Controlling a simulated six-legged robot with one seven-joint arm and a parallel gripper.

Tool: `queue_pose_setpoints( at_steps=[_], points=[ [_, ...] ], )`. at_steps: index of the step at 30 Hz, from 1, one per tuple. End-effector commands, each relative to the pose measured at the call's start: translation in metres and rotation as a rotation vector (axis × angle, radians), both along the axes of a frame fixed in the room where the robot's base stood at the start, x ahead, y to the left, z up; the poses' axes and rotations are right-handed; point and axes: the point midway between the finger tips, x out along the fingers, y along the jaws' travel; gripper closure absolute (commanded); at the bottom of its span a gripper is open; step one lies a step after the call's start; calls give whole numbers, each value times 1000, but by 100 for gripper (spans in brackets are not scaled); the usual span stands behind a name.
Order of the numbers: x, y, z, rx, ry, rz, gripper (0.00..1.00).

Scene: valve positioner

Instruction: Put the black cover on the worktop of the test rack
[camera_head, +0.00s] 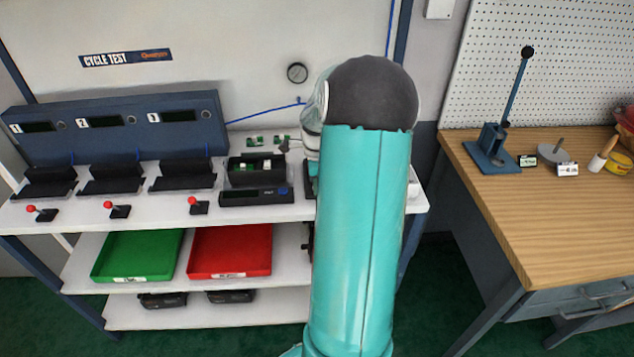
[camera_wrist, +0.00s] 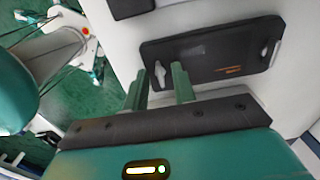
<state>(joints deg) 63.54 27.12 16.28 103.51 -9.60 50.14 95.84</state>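A flat black rectangular piece with an orange mark, which looks like the black cover (camera_wrist: 208,56), lies against a white surface in the wrist view. A pale knob (camera_wrist: 158,73) sits at its left end and a grey one (camera_wrist: 272,52) at its right end. My gripper (camera_wrist: 161,72) is open, its two green fingers at the cover's left end, with the pale knob showing between their tips. I cannot tell whether the fingers touch it. In the head view my teal arm hides the gripper and the cover. The white worktop (camera_head: 280,210) of the test rack shows left of my arm.
A black holder with small boards (camera_head: 256,169) and several black cradles stand on the worktop, with red-knobbed levers (camera_head: 195,205) in front. A green tray (camera_head: 138,255) and a red tray (camera_head: 230,250) sit on the shelf below. A wooden bench (camera_head: 540,215) stands right.

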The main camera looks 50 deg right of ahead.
Motion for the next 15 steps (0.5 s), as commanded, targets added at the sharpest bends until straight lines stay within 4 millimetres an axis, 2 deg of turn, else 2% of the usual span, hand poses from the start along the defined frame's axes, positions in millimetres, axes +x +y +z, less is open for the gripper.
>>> queue_pose_setpoints(
  at_steps=[4, 7, 15],
  points=[
    [0, 0, 4, -1, -1, -1, 73],
    [0, -1, 16, -4, -1, 0, 73],
    [0, 0, 72, -4, -2, 1, 73]
  ],
)
